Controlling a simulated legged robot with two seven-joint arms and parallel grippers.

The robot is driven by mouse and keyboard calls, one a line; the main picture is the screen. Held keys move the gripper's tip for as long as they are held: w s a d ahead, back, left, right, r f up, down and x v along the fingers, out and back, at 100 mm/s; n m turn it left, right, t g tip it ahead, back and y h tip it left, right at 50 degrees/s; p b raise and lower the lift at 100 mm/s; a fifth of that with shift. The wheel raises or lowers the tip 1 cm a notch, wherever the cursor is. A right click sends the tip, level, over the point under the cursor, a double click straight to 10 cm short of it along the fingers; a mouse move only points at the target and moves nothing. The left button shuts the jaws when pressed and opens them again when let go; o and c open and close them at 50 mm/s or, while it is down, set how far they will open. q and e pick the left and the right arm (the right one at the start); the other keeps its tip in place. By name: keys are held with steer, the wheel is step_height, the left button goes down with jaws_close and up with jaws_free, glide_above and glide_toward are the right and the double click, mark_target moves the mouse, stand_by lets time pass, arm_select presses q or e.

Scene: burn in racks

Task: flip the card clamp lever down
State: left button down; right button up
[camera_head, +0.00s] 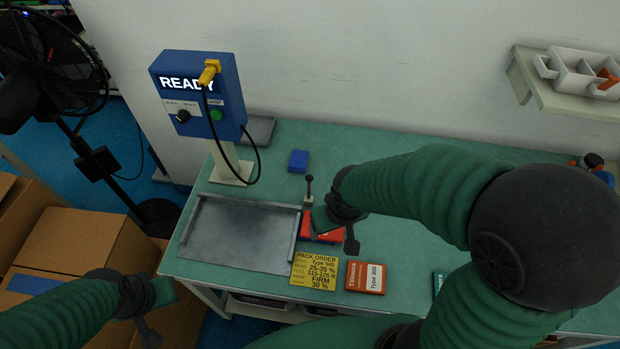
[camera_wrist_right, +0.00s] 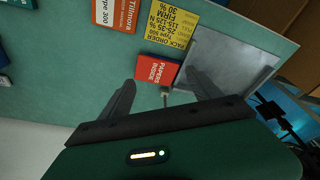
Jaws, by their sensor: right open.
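The card clamp lever (camera_head: 308,187) is a thin upright rod with a dark knob, standing on a small pale base behind a red card (camera_head: 326,232). In the right wrist view the red card (camera_wrist_right: 157,69) reads "PAPERS INSIDE", and a small pale clamp part (camera_wrist_right: 165,91) shows at its edge. My right gripper (camera_head: 338,222) is over the card, just right of the lever. Its open fingers (camera_wrist_right: 160,90) stand either side of the clamp part, with nothing held. My left gripper (camera_head: 152,310) is low at the left, off the table; its jaw opening is unclear.
A grey metal tray (camera_head: 240,232) lies left of the clamp. A blue "READY" box (camera_head: 200,95) with a cable stands behind it. A yellow pack order card (camera_head: 314,270), an orange "Type 300" manual (camera_head: 365,278) and a blue block (camera_head: 299,161) lie nearby. Cardboard boxes (camera_head: 90,225) stand left.

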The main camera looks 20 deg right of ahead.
steer(key=w+m, duration=0.1)
steer(key=w, duration=0.5)
steer(key=w+d+m+b, duration=0.1)
steer(key=w, duration=0.5)
steer(key=w+d+m+g+b, duration=0.1)
steer(key=w+m, duration=0.1)
steer(key=w, duration=0.4)
steer(key=shift+d+r+h, duration=0.1)
steer(key=shift+r+h, duration=0.15)
steer(key=shift+h, duration=0.15)
steer(key=c, duration=1.5)
steer(key=w+d+m, duration=0.1)
steer(key=w, duration=0.1)
steer(key=w+d+m+b, duration=0.1)
steer(key=w, duration=0.2)
steer(key=w+d+m, duration=0.1)
steer(key=w, duration=0.1)
steer(key=shift+w+d+f+m+g+h, duration=0.25)
steer(key=shift+w+d+m+g+h, duration=0.05)
steer(key=shift+w+d+m+g, duration=0.1)
jaws_close()
steer(key=shift+d+r, duration=0.1)
steer(key=shift+d, duration=0.05)
